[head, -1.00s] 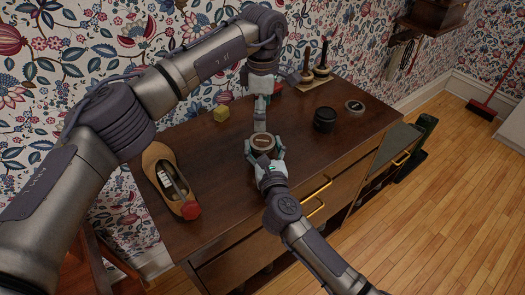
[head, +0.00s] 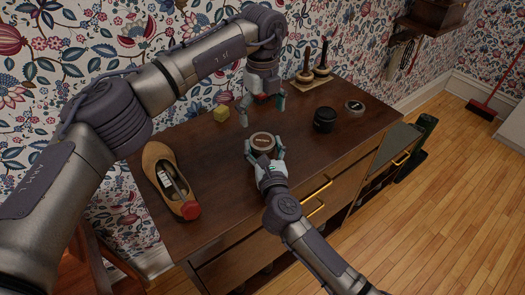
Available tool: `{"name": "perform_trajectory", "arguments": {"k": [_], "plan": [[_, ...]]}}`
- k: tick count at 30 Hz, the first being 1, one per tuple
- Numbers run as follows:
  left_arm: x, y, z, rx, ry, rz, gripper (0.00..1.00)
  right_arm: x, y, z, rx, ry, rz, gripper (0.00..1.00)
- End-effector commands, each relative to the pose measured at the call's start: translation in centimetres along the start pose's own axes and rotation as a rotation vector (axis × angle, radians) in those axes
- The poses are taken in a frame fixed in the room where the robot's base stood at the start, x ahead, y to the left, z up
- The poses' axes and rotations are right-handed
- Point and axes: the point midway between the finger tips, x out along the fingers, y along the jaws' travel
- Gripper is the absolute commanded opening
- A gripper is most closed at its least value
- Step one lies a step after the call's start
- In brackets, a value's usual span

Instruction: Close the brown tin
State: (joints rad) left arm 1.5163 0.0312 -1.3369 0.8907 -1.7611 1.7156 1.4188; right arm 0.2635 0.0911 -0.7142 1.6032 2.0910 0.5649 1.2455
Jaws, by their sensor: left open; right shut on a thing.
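The brown tin (head: 261,139) stands on the dresser top near its front edge. A brown disc with a pale label covers its top and looks like its lid, seated level; I cannot tell how tightly. My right gripper (head: 264,155) is shut around the tin's sides from the front. My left gripper (head: 262,108) is open and empty, above and behind the tin, its fingers pointing down and clear of it.
On the dresser (head: 228,185), a black tin (head: 325,119) and a dark labelled disc (head: 355,106) lie right.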

Motion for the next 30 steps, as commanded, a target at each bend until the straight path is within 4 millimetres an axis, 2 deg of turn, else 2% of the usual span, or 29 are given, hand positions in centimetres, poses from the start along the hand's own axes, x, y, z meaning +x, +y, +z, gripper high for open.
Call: {"name": "perform_trajectory", "arguments": {"k": [6, 12, 18, 26, 30], "plan": [[-0.01, 0.01, 0.02, -0.479, 0.000, 0.000, 0.96, 0.01, -0.02, 0.01, 0.000, 0.000, -0.001, 0.00], [0.00, 0.01, 0.01, -0.752, 0.001, 0.000, 0.96, 0.01, -0.02, 0.01, 0.000, 0.000, -0.001, 0.00], [0.01, 0.01, 0.02, -0.836, 0.001, 0.000, 0.96, 0.01, -0.02, 0.01, 0.000, 0.000, 0.000, 0.00], [0.03, 0.01, 0.02, -0.836, 0.001, 0.000, 0.96, 0.01, -0.02, 0.01, 0.000, 0.000, 0.000, 0.00], [0.73, 0.01, 0.02, -0.835, 0.001, 0.000, 0.96, 0.01, -0.02, 0.00, 0.000, 0.000, 0.000, 0.00]]}}
